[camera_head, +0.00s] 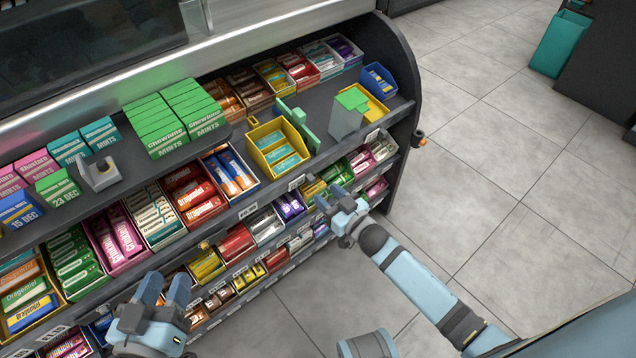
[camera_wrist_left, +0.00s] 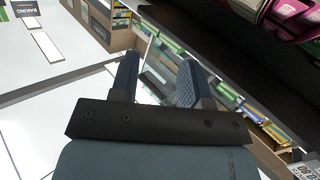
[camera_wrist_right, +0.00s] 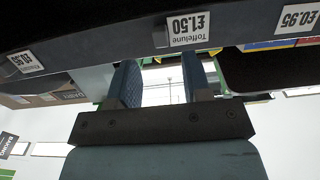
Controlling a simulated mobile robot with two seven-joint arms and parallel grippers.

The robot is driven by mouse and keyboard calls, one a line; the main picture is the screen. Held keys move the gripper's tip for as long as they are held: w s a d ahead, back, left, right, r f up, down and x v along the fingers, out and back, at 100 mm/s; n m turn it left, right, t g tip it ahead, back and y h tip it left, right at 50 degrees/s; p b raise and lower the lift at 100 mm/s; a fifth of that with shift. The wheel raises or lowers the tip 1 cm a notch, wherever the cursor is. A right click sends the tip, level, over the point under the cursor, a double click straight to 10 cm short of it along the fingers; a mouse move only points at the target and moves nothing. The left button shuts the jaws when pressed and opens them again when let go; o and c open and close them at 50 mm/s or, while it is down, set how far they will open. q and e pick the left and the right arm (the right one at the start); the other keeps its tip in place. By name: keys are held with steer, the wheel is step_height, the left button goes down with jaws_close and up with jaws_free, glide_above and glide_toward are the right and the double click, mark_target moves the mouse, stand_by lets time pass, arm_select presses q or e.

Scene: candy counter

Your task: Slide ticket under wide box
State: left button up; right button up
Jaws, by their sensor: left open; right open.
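A yellow open box (camera_head: 262,163) with teal packs stands on the upper shelf; it looks the widest there. My right gripper (camera_head: 333,199) is open and empty in front of the shelf edge. In the right wrist view a £1.50 Toffelune ticket (camera_wrist_right: 188,28) hangs on the edge beyond the fingertips, apart from them. Which head-view ticket it is, I cannot tell. My left gripper (camera_head: 164,287) is open and empty, low in front of the lower shelves.
Green mint packs (camera_head: 168,120) are stacked on the upper shelf. A grey block with a green top (camera_head: 347,118) and a small grey holder (camera_head: 98,173) also stand there. Lower shelves hold several candy boxes. The tiled floor (camera_head: 500,170) at the right is clear.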

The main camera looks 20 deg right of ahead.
arm_select(q)
steer(key=shift+g+y, duration=0.7)
steer(key=shift+g, duration=0.2)
steer(key=f, duration=0.1)
steer(key=a+f+p, duration=0.1)
steer(key=f, duration=0.1)
steer(key=s+f, duration=0.1)
steer(key=shift+a+f, duration=0.15)
steer(key=shift+a, duration=0.15)
arm_select(e)
steer(key=v, duration=0.8)
steer(key=shift+s, duration=0.2)
arm_select(q)
steer(key=shift+r, duration=0.2)
arm_select(e)
steer(key=shift+r, duration=0.1)
